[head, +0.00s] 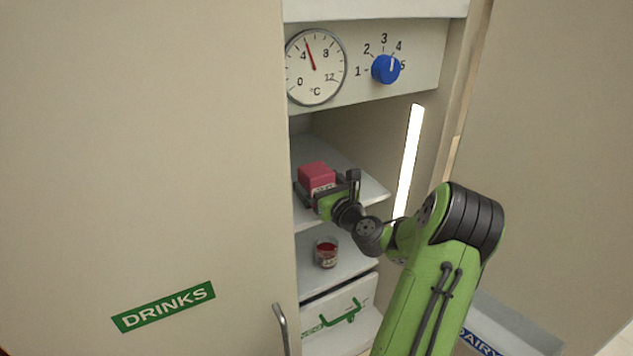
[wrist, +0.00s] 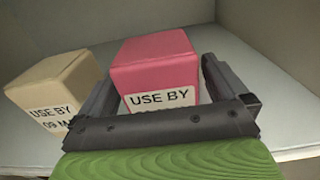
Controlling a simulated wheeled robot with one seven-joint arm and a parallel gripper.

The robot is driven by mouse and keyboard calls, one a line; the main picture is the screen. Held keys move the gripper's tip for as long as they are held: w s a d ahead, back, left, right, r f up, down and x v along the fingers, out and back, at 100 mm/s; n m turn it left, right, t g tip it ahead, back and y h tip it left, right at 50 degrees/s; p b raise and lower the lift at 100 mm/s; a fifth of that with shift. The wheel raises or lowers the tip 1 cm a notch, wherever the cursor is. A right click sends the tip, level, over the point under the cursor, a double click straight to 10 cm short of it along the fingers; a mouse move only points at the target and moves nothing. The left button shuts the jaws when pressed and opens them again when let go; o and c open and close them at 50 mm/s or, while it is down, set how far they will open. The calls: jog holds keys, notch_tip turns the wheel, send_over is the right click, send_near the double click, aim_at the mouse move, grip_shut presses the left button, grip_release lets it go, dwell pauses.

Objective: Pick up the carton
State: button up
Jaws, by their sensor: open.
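A red carton (head: 316,175) sits on the upper shelf of the fridge. In the wrist view the carton (wrist: 155,62) shows a white "USE BY" label, partly covered by my gripper's palm. My gripper (head: 327,188) is open at the shelf. In the wrist view its two fingers (wrist: 158,88) reach forward on either side of the red carton's near part, with a small gap at the right finger. Whether the left finger touches the carton I cannot tell. A second, tan carton (wrist: 56,92) stands just left of the left finger, with its own "USE BY" label.
A jar with red contents (head: 326,252) stands on the shelf (head: 350,262) below. A white drawer (head: 340,312) with a green handle is at the bottom. The "DRINKS" door (head: 150,180) is at left. A dial gauge (head: 316,67) and blue knob (head: 386,69) are above the opening.

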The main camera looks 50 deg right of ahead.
jog(key=x, duration=0.3)
jog(key=shift+w, duration=0.3)
jog(key=shift+s, duration=0.2)
jog(key=shift+c, duration=0.3)
jog(key=c, duration=1)
jog(key=shift+r, duration=0.1)
jog(key=shift+c, duration=0.3)
notch_tip(320, 180, up, 10)
jog(key=p, duration=0.3)
